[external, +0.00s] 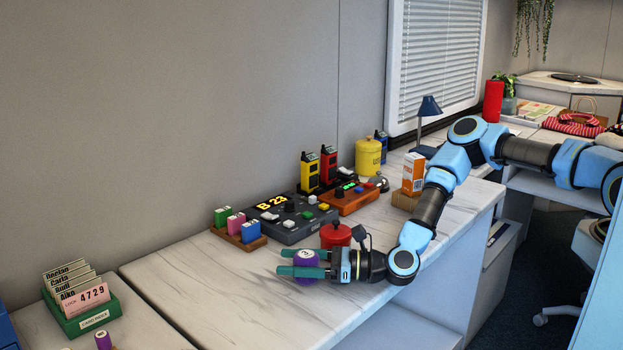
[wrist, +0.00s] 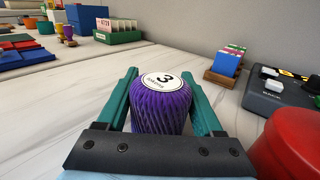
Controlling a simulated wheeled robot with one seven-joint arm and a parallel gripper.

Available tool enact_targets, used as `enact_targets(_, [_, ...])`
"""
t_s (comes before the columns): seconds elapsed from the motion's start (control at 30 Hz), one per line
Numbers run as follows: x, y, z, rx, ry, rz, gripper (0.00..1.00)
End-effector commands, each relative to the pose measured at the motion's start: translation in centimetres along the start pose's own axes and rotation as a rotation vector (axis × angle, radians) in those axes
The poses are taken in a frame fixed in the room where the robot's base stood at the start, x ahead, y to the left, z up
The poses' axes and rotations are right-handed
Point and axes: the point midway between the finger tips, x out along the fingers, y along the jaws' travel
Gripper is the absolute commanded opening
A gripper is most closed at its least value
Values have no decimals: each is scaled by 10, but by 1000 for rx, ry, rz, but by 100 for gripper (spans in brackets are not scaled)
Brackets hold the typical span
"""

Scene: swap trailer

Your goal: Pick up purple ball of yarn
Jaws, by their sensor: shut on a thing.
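The purple ball of yarn (wrist: 160,108) has a round white label with a "3" on top. It stands upright between the two green fingers of my gripper (wrist: 163,95) in the wrist view, low at the counter surface. In the external view the purple yarn (external: 306,266) shows between the fingers of my gripper (external: 302,264), near the front edge of the white counter. My gripper is shut on the yarn, one finger on each side. The yarn's lower part is hidden by the gripper in the wrist view.
A red canister (wrist: 290,142) stands close on the right. A dark control box (wrist: 286,92) and a wooden rack with cards (wrist: 224,76) are behind it. A green card box (wrist: 119,32) stands farther off. The counter left of my gripper is clear.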

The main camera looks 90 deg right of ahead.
Motion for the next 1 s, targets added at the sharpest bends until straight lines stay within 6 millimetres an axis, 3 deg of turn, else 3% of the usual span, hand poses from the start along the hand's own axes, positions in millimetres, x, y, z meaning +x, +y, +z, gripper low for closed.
enact_targets(0.37, [0, 0, 6, -1, -2, 0, 14])
enact_targets(0.8, [0, -1, 82, 0, -2, 0, 14])
enact_targets(1.0, [17, 12, 90, -8, 7, 22, 14])
